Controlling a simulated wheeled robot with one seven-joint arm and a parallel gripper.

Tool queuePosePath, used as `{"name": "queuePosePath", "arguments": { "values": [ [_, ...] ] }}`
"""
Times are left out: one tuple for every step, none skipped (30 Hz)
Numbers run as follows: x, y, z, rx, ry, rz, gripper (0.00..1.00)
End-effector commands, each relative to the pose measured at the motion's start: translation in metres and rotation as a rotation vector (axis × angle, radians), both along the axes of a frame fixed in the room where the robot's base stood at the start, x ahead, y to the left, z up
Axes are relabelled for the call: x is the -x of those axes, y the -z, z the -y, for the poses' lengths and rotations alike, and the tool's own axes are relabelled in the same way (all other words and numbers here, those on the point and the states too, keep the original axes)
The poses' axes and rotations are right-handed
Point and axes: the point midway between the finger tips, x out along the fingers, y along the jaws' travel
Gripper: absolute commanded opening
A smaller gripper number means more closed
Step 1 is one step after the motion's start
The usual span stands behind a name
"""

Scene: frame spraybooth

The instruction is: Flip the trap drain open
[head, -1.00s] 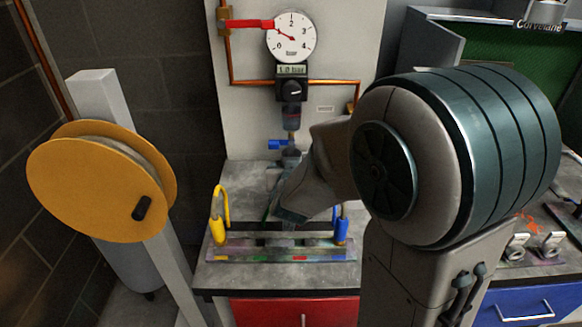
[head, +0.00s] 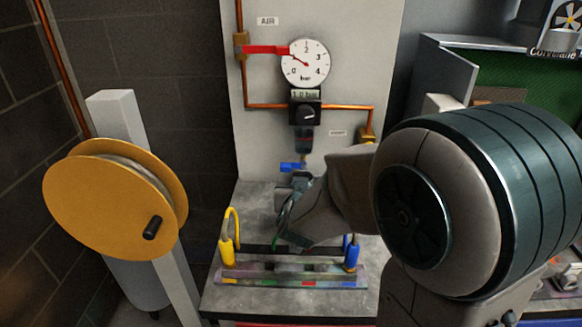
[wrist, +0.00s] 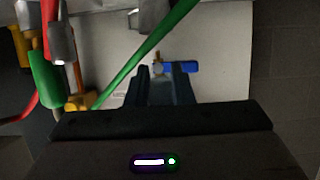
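The trap drain is a small blue lever (head: 292,166) below the clear trap bowl (head: 304,140) under the regulator, sticking out to the left. In the wrist view the blue lever (wrist: 182,67) lies just beyond the fingertips, pointing right. My gripper (head: 299,180) is just below the lever in the head view. In the wrist view my gripper (wrist: 164,72) has its two dark fingers apart, with the pale fitting at the lever's root seen past the gap. I cannot tell whether a finger touches the lever.
Above are a pressure gauge (head: 305,63), a red handle (head: 267,50) and copper pipe (head: 275,106). A yellow hose reel (head: 110,200) stands left. The bench has a rack (head: 291,281) holding yellow and blue tools. A green hose (wrist: 150,55) crosses the wrist view.

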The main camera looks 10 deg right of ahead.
Motion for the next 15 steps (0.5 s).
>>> {"name": "queuePosePath", "arguments": {
  "values": [
    [0.001, -0.014, -0.006, 0.0, -0.003, 0.023, 0.06],
    [0.002, -0.021, -0.011, 0.001, -0.003, 0.035, 0.0],
    [0.004, -0.032, -0.016, 0.005, -0.003, 0.051, 0.0],
    [0.006, -0.039, -0.02, 0.007, -0.003, 0.062, 0.0],
    [0.008, -0.047, -0.024, 0.009, -0.003, 0.073, 0.0],
    [0.011, -0.056, -0.028, 0.011, -0.003, 0.085, 0.0],
    [0.013, -0.062, -0.032, 0.013, -0.002, 0.093, 0.0],
    [0.015, -0.068, -0.034, 0.016, -0.002, 0.1, 0.0],
    [0.017, -0.075, -0.038, 0.018, -0.002, 0.109, 0.0],
    [0.019, -0.079, -0.04, 0.018, -0.003, 0.114, 0.0],
    [0.021, -0.082, -0.042, 0.019, -0.002, 0.116, 0.0],
    [0.023, -0.086, -0.044, 0.02, -0.002, 0.12, 0.0],
    [0.024, -0.088, -0.045, 0.022, -0.001, 0.122, 0.0],
    [0.024, -0.089, -0.046, 0.023, -0.002, 0.123, 0.0],
    [0.025, -0.09, -0.047, 0.023, -0.003, 0.124, 0.0]
  ]
}}
